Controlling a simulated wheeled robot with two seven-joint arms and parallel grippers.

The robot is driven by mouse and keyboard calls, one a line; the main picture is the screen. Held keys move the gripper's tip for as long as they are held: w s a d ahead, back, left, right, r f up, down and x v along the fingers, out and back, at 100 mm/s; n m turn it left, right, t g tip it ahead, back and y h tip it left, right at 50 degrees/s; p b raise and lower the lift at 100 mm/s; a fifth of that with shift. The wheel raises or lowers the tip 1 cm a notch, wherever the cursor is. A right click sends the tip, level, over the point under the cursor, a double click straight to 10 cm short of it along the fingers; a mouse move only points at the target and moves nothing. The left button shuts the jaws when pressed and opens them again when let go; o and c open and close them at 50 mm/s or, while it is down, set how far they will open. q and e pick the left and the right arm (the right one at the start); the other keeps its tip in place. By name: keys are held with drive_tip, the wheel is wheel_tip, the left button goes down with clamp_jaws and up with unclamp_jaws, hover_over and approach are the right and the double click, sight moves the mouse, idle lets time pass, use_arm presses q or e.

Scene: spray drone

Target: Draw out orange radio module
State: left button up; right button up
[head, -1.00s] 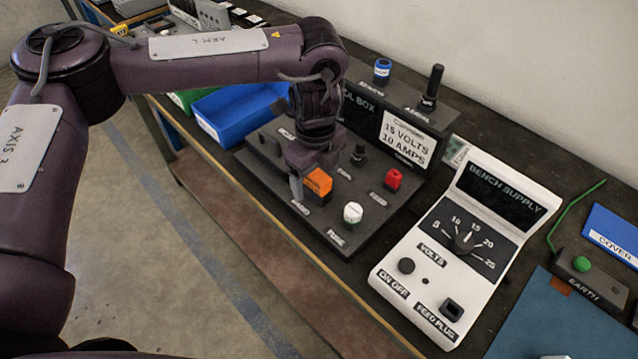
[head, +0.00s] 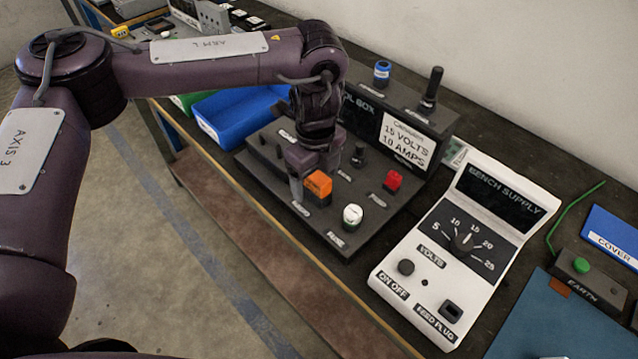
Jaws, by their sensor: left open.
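The orange radio module (head: 319,183) stands upright on the dark control box (head: 262,187), at its near middle, beside a RADIO label. My left gripper (head: 308,188) reaches down over it from behind and the left. One finger shows at the module's left side; the other finger is hidden. The jaws are open and around or right beside the module; I cannot tell whether they touch it. My right gripper is not in view.
A white fuse (head: 352,216), a red part (head: 392,180) and a black knob (head: 359,156) stand close by on the box. The bench supply (head: 430,290) is to the right. A blue bin (head: 212,112) lies behind left.

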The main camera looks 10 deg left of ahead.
sight(316, 175)
use_arm(q)
drive_tip(key=shift+c, duration=0.5)
clamp_jaws()
drive_tip(key=shift+r, duration=0.15)
drive_tip(key=shift+r+p, duration=1)
drive_tip(key=shift+p, duration=0.1)
drive_tip(key=shift+r+p, duration=1.9)
drive_tip(key=shift+p, duration=0.25)
